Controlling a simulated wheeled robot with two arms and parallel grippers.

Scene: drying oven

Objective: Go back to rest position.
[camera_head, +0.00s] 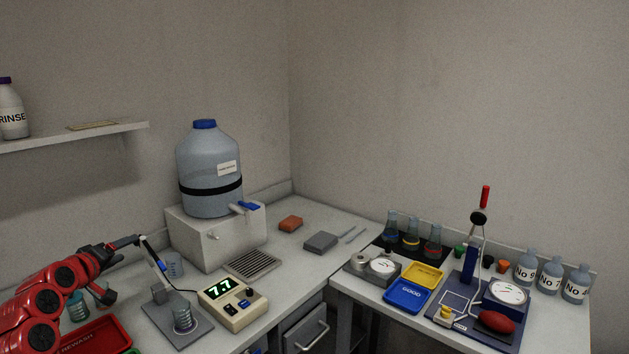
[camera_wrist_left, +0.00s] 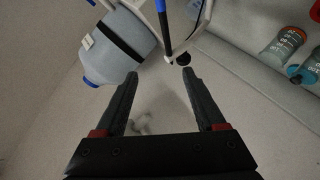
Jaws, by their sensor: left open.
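My left arm, red, comes in from the left. Its left gripper (camera_head: 136,240) is beside the upper end of the meter's probe (camera_head: 153,254), above the bench. In the left wrist view the two dark fingers of this gripper (camera_wrist_left: 160,77) stand apart with nothing between them. A blue and black probe (camera_wrist_left: 164,22) and its pale holder arm show just beyond the fingertips there; whether they touch cannot be told. My right gripper is not in view.
A large water carboy (camera_head: 208,160) sits on a white box behind. A red tray (camera_head: 92,338) is at the lower left. The right bench holds trays, flasks and bottles.

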